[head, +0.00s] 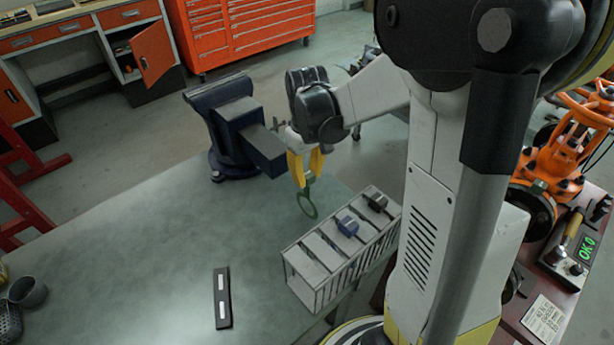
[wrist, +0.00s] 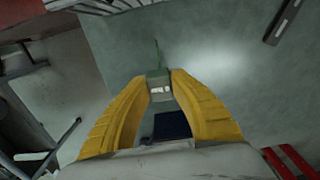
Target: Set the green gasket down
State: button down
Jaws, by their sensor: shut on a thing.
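The green gasket (head: 307,205) is a thin ring with a tab at its top. My gripper (head: 307,181) has yellow fingers and is shut on that tab. The ring hangs below the fingertips, upright, over the right part of the grey-green table (head: 170,225). Whether it touches the tabletop cannot be told. In the wrist view the gripper (wrist: 158,78) holds the gasket (wrist: 156,55), which is seen nearly edge-on beyond the fingertips.
A slatted rack (head: 335,250) with a blue and a black piece in it stands right of the gasket. A dark blue vise (head: 235,130) stands behind. A black strip (head: 222,298) lies at the front. The table's middle is clear. An orange valve (head: 560,160) stands far right.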

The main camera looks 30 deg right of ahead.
jog(key=shift+f, duration=0.25)
jog(key=c, duration=1.3)
grip_release()
jog(key=shift+r, duration=0.1)
jog(key=shift+o, duration=0.2)
notch_tip(320, 180, up, 11)
jog(key=p, duration=0.4)
jog(key=s+a+r+m+t, duration=0.1)
jog(key=s+a+r+t, duration=0.1)
jog(key=s+a, duration=0.3)
jog(key=s+a+r+m+t, duration=0.1)
jog(key=s+a+r+t, duration=0.2)
jog(key=s, duration=0.4)
jog(key=shift+a+t, duration=0.85)
jog(key=shift+t, duration=0.25)
